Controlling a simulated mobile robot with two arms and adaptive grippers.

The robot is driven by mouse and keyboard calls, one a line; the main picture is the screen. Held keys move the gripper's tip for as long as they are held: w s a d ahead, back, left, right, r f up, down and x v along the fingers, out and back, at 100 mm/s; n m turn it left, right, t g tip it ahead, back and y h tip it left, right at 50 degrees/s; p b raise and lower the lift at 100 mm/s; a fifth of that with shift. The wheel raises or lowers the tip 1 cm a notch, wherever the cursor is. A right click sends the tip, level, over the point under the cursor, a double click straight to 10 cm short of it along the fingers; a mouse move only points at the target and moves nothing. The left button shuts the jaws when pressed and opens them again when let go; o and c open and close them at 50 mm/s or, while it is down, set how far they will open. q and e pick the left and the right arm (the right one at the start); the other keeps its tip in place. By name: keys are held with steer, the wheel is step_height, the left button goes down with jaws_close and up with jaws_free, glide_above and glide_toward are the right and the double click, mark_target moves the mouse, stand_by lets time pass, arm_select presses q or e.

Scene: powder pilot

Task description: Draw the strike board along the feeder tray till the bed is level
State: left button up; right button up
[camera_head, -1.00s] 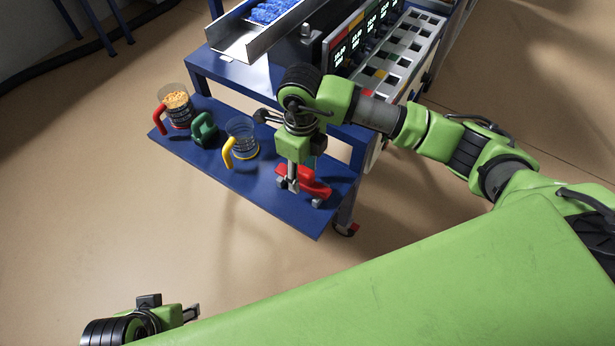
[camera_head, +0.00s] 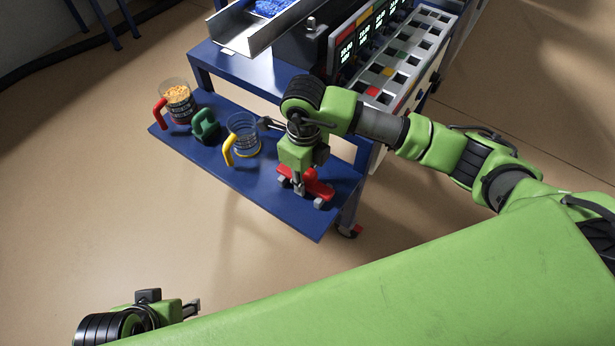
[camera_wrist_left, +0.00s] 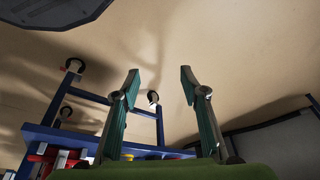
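The feeder tray (camera_head: 232,40) is a metal channel at the top of the head view, with blue granular material (camera_head: 272,7) in it. A red-handled tool with grey ends (camera_head: 318,186), possibly the strike board, lies on the blue lower shelf. My right gripper (camera_head: 299,190) points down at this tool and overlaps it in the picture. Its fingers are too small and partly covered to tell whether they grip. My left gripper (camera_wrist_left: 160,85) is open and empty in the left wrist view; it is low at the left in the head view (camera_head: 193,308).
On the blue shelf (camera_head: 265,205) stand a red-handled jug of orange pellets (camera_head: 178,97), a green object (camera_head: 205,126) and a clear yellow-handled jug (camera_head: 243,140). A panel with displays and a slotted grid (camera_head: 405,60) stands right of the tray. Floor is open at left.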

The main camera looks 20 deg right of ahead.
jaws_close()
steer(key=shift+r+p, duration=0.55)
steer(key=shift+r, duration=0.15)
steer(key=shift+r+p, duration=0.55)
steer(key=shift+r, duration=0.4)
steer(key=shift+r+p, duration=0.65)
steer(key=shift+r, duration=0.2)
arm_select(q)
steer(key=x, duration=0.6)
steer(key=shift+d, duration=0.2)
